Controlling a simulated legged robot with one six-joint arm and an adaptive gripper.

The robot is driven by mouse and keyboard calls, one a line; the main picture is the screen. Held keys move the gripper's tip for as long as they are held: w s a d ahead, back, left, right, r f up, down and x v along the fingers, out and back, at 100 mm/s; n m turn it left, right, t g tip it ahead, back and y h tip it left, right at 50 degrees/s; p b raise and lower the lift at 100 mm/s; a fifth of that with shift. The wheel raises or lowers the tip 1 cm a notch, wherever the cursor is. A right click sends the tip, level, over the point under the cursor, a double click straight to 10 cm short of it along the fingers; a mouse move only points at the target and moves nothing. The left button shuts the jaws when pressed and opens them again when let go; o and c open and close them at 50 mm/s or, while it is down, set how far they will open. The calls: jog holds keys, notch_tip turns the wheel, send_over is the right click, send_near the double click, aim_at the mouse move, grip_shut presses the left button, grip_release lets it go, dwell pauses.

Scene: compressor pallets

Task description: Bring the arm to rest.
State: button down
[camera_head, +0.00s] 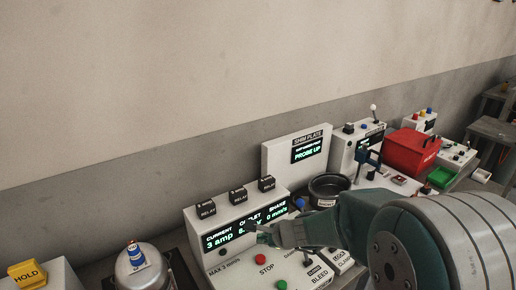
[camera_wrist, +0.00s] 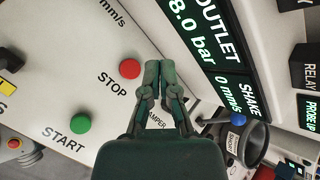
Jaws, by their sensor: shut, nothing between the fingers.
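My gripper (camera_wrist: 159,68) is shut and empty in the wrist view, its two fingers together over the white control panel. The red STOP button (camera_wrist: 130,69) is just left of the fingertips, and the green START button (camera_wrist: 80,123) is lower left. In the head view my gripper (camera_head: 262,236) is in front of the panel's display (camera_head: 222,238) and hides part of it. My arm reaches in from the right. I cannot tell whether the fingertips touch the panel.
A black pot (camera_head: 328,190), a white PROBE UP display board (camera_head: 285,160) and a red toolbox (camera_head: 408,150) stand behind and to the right. A silver vessel (camera_head: 140,268) and a yellow HOLD block (camera_head: 27,274) are at lower left. The space above, before the wall, is clear.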

jog(key=s+d+r+n, duration=0.1)
jog(key=s+r+n, duration=0.4)
jog(key=s+r, duration=0.15)
jog(key=s+d+r+n+h, duration=0.3)
jog(key=s+d+n, duration=0.3)
jog(key=s, duration=0.3)
jog(key=s+d+r+n+h, duration=0.3)
jog(key=s+d+n, duration=0.3)
jog(key=s, duration=0.3)
jog(key=shift+s+d+r+g+h, duration=0.3)
jog(key=shift+d+r+g, duration=0.1)
jog(key=shift+d, duration=0.1)
